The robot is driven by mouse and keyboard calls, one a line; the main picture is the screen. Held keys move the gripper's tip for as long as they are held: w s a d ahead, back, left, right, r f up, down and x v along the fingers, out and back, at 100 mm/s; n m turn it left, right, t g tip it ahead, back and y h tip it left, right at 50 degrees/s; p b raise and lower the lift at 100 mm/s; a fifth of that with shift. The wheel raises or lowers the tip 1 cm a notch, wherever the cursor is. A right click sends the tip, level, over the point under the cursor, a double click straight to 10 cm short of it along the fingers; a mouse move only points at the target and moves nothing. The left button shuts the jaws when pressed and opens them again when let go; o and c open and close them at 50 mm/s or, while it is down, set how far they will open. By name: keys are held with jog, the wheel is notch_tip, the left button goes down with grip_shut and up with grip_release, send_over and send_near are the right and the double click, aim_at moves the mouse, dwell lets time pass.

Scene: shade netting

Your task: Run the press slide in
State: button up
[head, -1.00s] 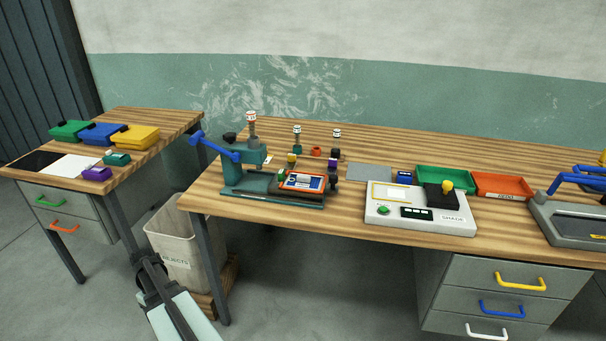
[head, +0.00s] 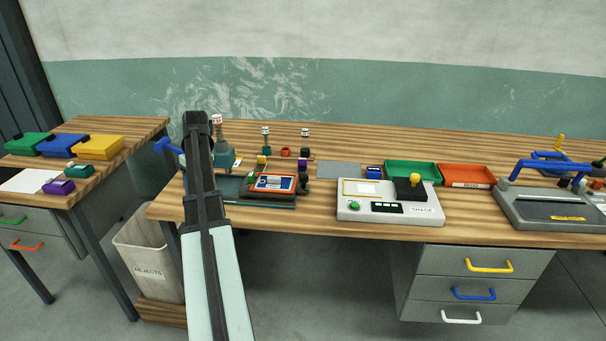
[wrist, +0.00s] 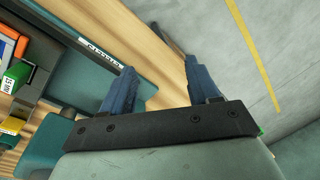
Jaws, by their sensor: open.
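The teal press (head: 230,188) stands at the left end of the main bench, partly hidden behind my arm. Its blue lever (head: 167,145) shows left of the arm. The slide (head: 268,195), a dark carriage bearing an orange-framed plate (head: 273,182), sits out to the right of the press head on the base. In the wrist view, the press base (wrist: 95,45) with a label lies beyond my left finger, and part of the orange-framed plate (wrist: 10,42) shows at the left edge. My gripper (wrist: 158,72) is open, its blue fingers apart with nothing between them, near the bench edge.
A white scale-like device (head: 390,212) stands right of the press, with green (head: 412,172) and orange (head: 466,176) trays behind. A rejects bin (head: 150,262) is on the floor at left. Several small fixtures (head: 285,151) stand behind the slide. The bench front strip is clear.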

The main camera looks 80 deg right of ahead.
jog(key=s+d+r+m, duration=0.1)
jog(key=s+d+r, duration=0.15)
jog(key=s, duration=0.25)
jog(key=s+d+r+m+h, duration=0.1)
jog(key=s+d+r+m, duration=0.1)
jog(key=s+d, duration=0.25)
jog(key=s+d+r+m, duration=0.1)
jog(key=s+d+r, duration=0.1)
jog(key=s, duration=0.3)
jog(key=m+g, duration=0.1)
jog(key=m, duration=0.3)
send_near(304, 175)
notch_tip(304, 175, down, 9)
jog(key=shift+w+a+f, duration=0.1)
jog(key=shift+w+a, duration=0.05)
jog(key=shift+w, duration=0.05)
grip_shut()
